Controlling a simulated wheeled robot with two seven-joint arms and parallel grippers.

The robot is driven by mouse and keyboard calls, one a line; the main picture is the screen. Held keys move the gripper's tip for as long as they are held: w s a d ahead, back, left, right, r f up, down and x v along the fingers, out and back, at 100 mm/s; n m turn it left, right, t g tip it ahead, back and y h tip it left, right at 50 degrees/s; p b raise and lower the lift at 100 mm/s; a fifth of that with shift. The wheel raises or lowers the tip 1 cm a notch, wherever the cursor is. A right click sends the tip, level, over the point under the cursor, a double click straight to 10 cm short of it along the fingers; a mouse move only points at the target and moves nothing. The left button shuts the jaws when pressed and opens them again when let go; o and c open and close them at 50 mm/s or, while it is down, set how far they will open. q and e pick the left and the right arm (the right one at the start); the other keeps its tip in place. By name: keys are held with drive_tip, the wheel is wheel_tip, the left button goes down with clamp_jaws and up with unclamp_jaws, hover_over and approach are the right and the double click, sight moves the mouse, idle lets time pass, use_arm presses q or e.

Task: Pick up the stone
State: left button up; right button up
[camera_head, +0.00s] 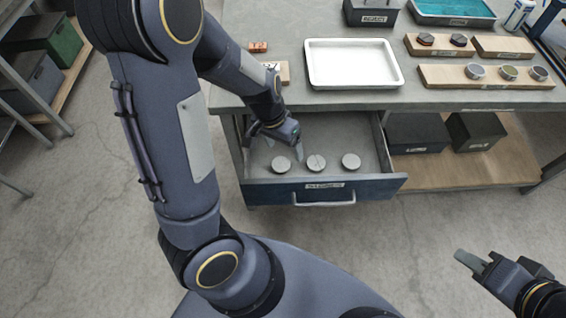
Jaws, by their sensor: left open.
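Three round grey discs lie in a row in the open drawer (375,185): a left one (281,165), a middle one (316,163) and a right one (351,161). I cannot tell which thing in view is the stone. My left gripper (286,149) is inside the drawer area, pointing down just behind and above the left and middle discs. It is open, and I see nothing held in it. My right gripper (472,262) is at the lower right, over the floor and away from the drawer. Its jaw opening is not clear.
A white tray (353,84) sits on the grey bench top above the drawer. Wooden boards (485,84) with small round pieces lie at the right. Dark boxes (475,131) stand on the lower shelf. A rack with boxes (55,40) stands at the left. The floor in front is clear.

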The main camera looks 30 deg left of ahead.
sight(279, 165)
use_arm(q)
drive_tip(key=a+f, duration=0.1)
drive_tip(key=f, duration=0.1)
drive_tip(key=w+f+m+y, duration=0.1)
drive_tip(key=f, duration=0.1)
drive_tip(key=w+a+f+y, duration=0.1)
drive_tip(key=shift+a+f+m+g, duration=0.3)
drive_tip(key=shift+f+g, duration=0.1)
wheel_tip(279, 165, down, 8)
drive_tip(key=shift+d+r, duration=0.1)
drive_tip(key=shift+r, duration=0.1)
drive_tip(key=c, duration=1.1)
